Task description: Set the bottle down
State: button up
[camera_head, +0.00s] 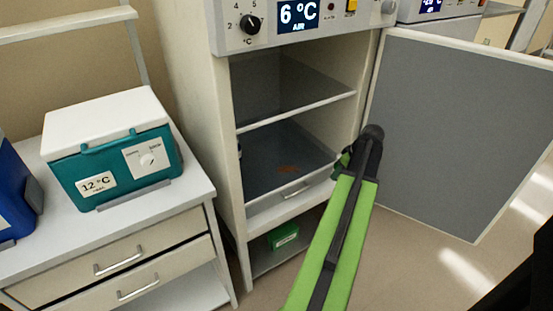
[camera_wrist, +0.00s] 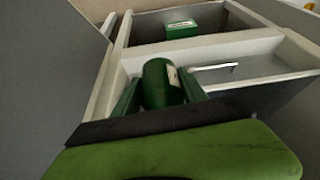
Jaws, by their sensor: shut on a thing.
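The green bottle (camera_wrist: 160,82) with a pale label shows in the wrist view between the two green fingers of my gripper (camera_wrist: 159,92). My gripper is shut on it. In the head view my gripper (camera_head: 343,162) is at the right side of the open cabinet's front, near the lower shelf level. My arm hides the bottle there. I cannot tell whether the bottle touches any surface. The 6 °C cabinet (camera_head: 228,150) stands open, with an upper shelf (camera_head: 300,113) and a lower compartment floor (camera_head: 262,178) bearing a small brownish patch.
The open grey door (camera_head: 455,130) stands right of my arm. A handle (camera_head: 296,190) is on the cabinet front below the compartments. A green box (camera_head: 284,237) sits in the bottom space. A teal 12 °C cooler (camera_head: 115,165) stands on the drawer unit at left.

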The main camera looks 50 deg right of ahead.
send_near(306, 156)
jog(key=f, duration=0.1)
jog(key=s+f, duration=0.1)
jog(key=f, duration=0.2)
jog(key=shift+s+f, duration=0.25)
jog(key=shift+s, duration=0.1)
jog(key=w, duration=0.2)
jog(key=w+d, duration=0.1)
jog(key=w, duration=0.1)
jog(key=shift+w+f, duration=0.15)
jog(key=shift+f+b, duration=0.3)
jog(key=shift+b, duration=0.1)
jog(key=shift+r, duration=0.15)
jog(key=shift+f, duration=0.2)
jog(key=o, duration=1.5)
jog(key=shift+s, duration=0.25)
jog(key=shift+r, duration=0.1)
